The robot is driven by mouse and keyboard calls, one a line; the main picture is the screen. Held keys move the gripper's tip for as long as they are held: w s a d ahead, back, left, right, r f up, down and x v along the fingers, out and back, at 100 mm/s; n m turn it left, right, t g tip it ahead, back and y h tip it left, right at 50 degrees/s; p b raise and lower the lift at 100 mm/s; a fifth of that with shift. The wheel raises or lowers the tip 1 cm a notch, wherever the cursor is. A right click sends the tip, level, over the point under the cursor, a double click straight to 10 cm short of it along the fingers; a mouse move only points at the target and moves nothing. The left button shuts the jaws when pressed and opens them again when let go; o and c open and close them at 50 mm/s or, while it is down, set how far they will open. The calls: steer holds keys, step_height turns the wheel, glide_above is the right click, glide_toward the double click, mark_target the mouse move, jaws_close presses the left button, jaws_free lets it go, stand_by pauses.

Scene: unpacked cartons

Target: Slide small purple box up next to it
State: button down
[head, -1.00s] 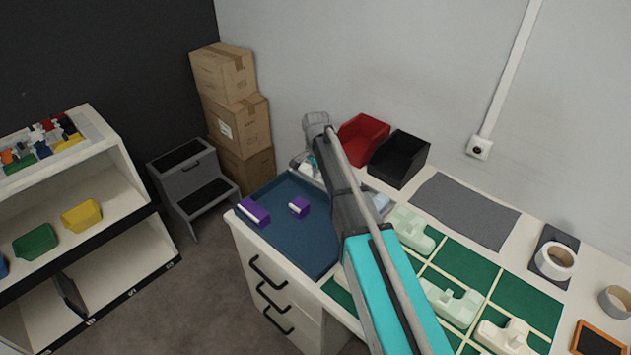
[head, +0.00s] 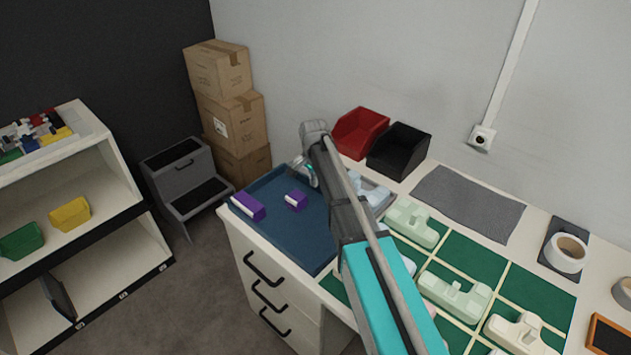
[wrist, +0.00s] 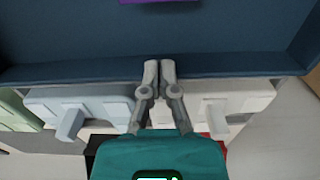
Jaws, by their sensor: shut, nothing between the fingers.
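The small purple box (head: 296,200) sits on the floor of the blue tray (head: 288,236). A longer purple box (head: 249,206) lies to its left, near the tray's left edge, with a gap between them. Both have a pale stripe. My gripper (head: 311,182) is over the far side of the tray, just behind the small box; its tips are hard to make out there. In the wrist view my gripper (wrist: 159,64) is shut and empty, its tips over the tray's rim. A purple box (wrist: 158,1) is cut off at the top edge there, apart from the fingers.
Pale moulded holders (head: 412,222) stand right of the tray on the worktop. Red (head: 360,132) and black (head: 399,150) bins stand behind. Stacked cartons (head: 231,122) and a grey step stool (head: 184,178) are beyond the left. The tray's near part is clear.

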mark_target(279, 221)
steer(key=shift+f+b, duration=1.2)
steer(key=shift+f, duration=0.3)
steer(key=shift+s+a+r, duration=0.2)
steer(key=shift+s+a, duration=0.8)
steer(key=shift+s, duration=0.1)
steer(key=shift+s+a, duration=0.3)
steer(key=shift+a, duration=0.1)
steer(key=s+a, duration=0.8)
steer(key=s, duration=0.1)
steer(key=shift+a, duration=0.4)
steer(key=shift+w, duration=0.1)
steer(key=shift+d, duration=0.1)
